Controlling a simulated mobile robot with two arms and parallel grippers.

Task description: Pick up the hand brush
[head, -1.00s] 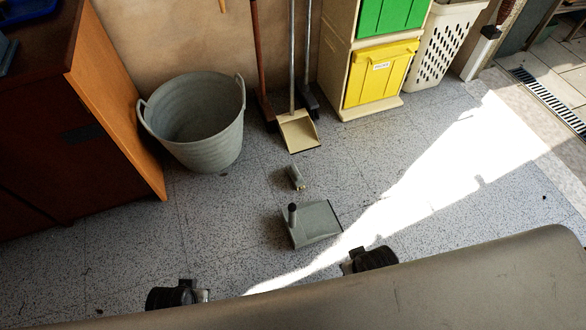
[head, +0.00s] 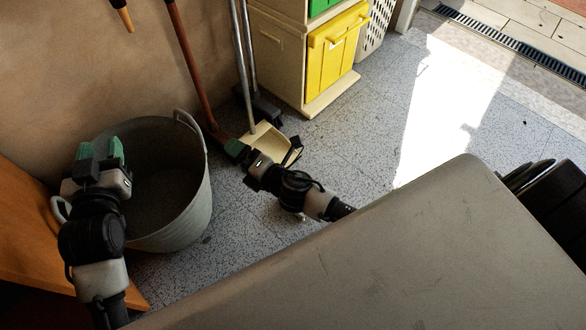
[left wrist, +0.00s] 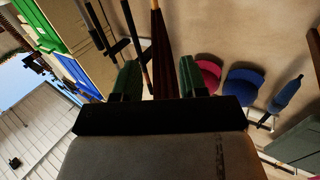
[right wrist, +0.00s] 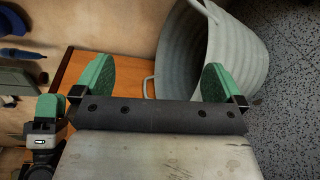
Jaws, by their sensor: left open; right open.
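A blue brush-like thing with a handle (left wrist: 287,95) hangs on the wall at the right of the left wrist view. A similar blue thing (right wrist: 20,53) shows at the upper left of the right wrist view. I cannot tell for sure whether either is the hand brush. My left gripper (head: 100,150) is open and empty, above the left side of the bucket; its fingers also show in the left wrist view (left wrist: 158,78). My right gripper (head: 262,150) is open and empty, in front of the beige dustpan; its fingers frame the right wrist view (right wrist: 157,84).
A grey bucket (head: 190,205) stands beside an orange-brown cabinet (head: 30,235). A long-handled beige dustpan (head: 283,140) and brooms lean at the wall. A bin stand with a yellow door (head: 335,55) stands behind. Bare floor (head: 365,130) lies to its front.

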